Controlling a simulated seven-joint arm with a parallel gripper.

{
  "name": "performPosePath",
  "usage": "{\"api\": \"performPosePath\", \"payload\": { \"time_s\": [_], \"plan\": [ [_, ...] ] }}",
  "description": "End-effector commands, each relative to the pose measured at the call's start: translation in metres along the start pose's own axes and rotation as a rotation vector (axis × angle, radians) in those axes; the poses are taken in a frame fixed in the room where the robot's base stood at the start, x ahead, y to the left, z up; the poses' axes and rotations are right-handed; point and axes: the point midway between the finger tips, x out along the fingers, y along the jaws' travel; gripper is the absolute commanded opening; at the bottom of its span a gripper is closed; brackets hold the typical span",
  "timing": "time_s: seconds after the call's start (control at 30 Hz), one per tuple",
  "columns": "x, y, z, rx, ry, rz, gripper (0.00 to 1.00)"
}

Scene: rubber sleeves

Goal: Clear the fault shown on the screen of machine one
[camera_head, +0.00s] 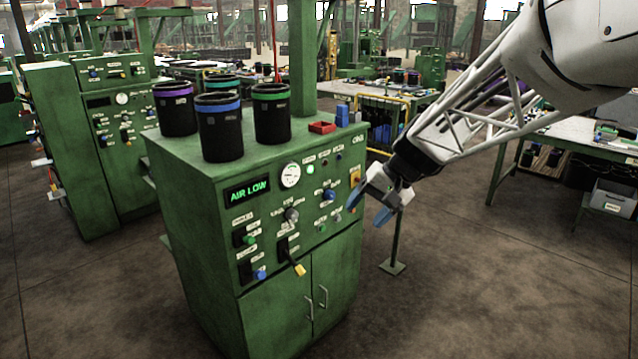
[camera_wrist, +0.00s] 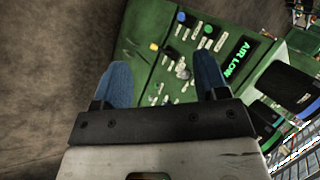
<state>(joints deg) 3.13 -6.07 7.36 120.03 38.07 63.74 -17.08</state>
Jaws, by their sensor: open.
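A green machine cabinet (camera_head: 200,260) stands at the centre in the head view. Its dark screen (camera_head: 248,190) reads "AIR LOW" in green; the screen also shows in the wrist view (camera_wrist: 238,60).
Several black sleeves with coloured bands (camera_head: 220,130) stand on the cabinet top, beside a red tray (camera_head: 322,127) and a blue block (camera_head: 342,115). Another green machine (camera_head: 75,150) stands at the left. A thin post (camera_head: 393,245) stands right of the cabinet. The floor in front is clear.

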Motion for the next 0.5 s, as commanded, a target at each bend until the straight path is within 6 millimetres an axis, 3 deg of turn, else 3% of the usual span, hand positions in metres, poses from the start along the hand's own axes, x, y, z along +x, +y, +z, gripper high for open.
{"api": "performPosePath", "payload": {
  "time_s": [0.5],
  "plan": [
    [0.034, -0.005, -0.124, 0.041, -0.013, -0.238, 0.67]
  ]
}}
